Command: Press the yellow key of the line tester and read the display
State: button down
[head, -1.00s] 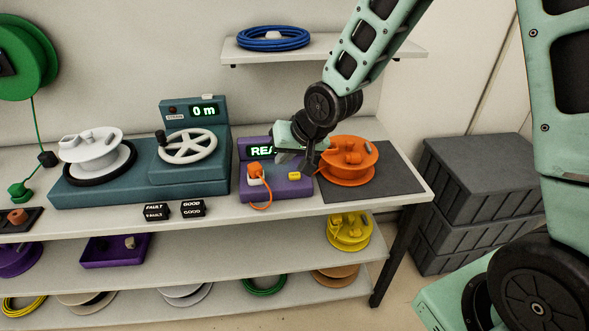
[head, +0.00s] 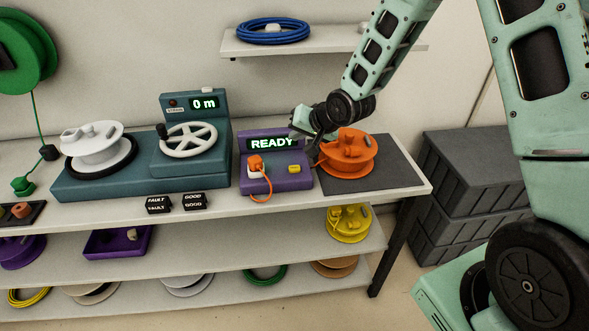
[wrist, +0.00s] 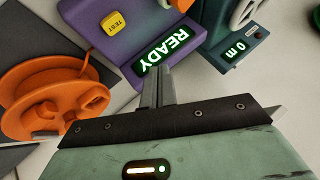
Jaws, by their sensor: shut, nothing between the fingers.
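The line tester (head: 293,182) is a purple box on the bench top. Its display (head: 272,143) reads READY in green letters, and READY also shows on the display in the wrist view (wrist: 165,50). The yellow key (head: 294,169) is on its front right; in the wrist view the yellow key (wrist: 115,23) is marked TEST. An orange plug (head: 255,164) sits in the tester's left side, with an orange lead. My gripper (wrist: 158,75) is shut and empty, beside the display's right end and apart from the yellow key.
An orange reel (head: 347,160) stands on a dark mat (head: 398,178) right of the tester. A teal winder (head: 215,172) with a 0 m display stands to the left. FAULT (head: 157,204) and GOOD (head: 194,201) tags lie at the bench front. Dark crates (head: 470,190) stand at right.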

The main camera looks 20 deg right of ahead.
aim_at(297, 170)
notch_tip(297, 170, down, 8)
jog(key=b, duration=0.6)
jog(key=shift+f, duration=0.1)
dwell(1.7)
jog(key=shift+f+b, duration=0.35)
jog(key=shift+f, duration=0.05)
jog(key=shift+f+b, duration=0.35)
jog(key=shift+f, duration=0.1)
dwell(0.5)
jog(key=shift+r, duration=0.15)
dwell(0.3)
jog(key=shift+r+p, duration=0.75)
jog(key=shift+p, duration=0.05)
notch_tip(297, 170, up, 5)
jog(key=p, duration=0.4)
